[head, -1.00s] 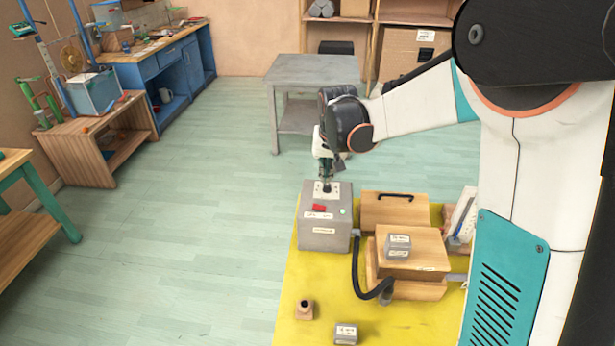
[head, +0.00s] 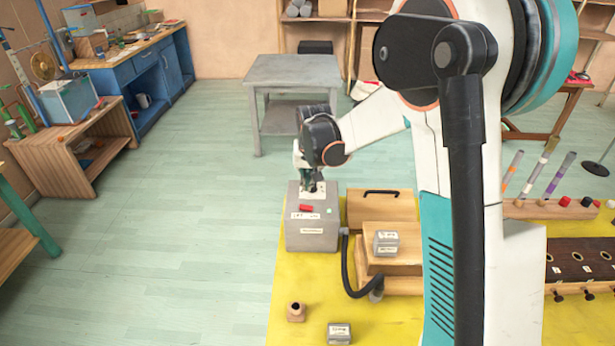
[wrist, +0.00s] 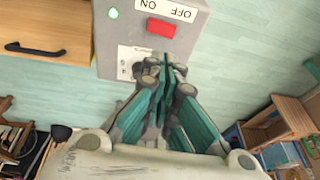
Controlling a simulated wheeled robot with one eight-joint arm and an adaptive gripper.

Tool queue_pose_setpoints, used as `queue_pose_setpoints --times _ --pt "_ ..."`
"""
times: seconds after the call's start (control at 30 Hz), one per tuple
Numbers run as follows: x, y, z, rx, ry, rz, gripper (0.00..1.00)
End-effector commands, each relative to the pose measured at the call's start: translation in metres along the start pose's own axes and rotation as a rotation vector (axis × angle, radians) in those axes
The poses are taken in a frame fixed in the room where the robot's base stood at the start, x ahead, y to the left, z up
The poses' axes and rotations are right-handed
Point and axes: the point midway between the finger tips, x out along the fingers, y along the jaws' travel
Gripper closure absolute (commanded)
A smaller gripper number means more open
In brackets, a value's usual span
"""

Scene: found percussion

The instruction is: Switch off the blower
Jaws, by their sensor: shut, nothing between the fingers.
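The blower is a grey box (head: 312,236) at the far left corner of the yellow table. On its top are a red switch (head: 306,208), which also shows in the wrist view (wrist: 162,28), an OFF/ON label (wrist: 168,9) and a lit green lamp (wrist: 113,13). I cannot tell which way the switch is tipped. My gripper (head: 312,187) points down at the far part of the box top, beyond the switch. In the wrist view its fingers (wrist: 172,66) are shut and empty, beside a pale plate (wrist: 133,62) and apart from the red switch.
A black hose (head: 352,285) runs from the blower area to a wooden box (head: 392,240) on the right, which has a small grey block (head: 386,243) on top. A wooden case (head: 375,209) with a handle stands behind. Open floor lies to the left.

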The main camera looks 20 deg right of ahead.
Motion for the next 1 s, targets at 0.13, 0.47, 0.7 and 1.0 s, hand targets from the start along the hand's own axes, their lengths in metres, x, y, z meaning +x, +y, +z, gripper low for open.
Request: queue_pose_setpoints --times 0.13,0.47,0.7,1.0 --pt "0.033 0.000 0.000 0.000 0.000 0.000 1.00" --pt "0.073 -0.005 0.010 -0.001 0.000 0.000 1.00" --pt "0.079 -0.006 0.012 0.000 0.000 0.000 1.00" --pt "0.080 -0.007 0.012 -0.006 -0.001 0.013 1.00"
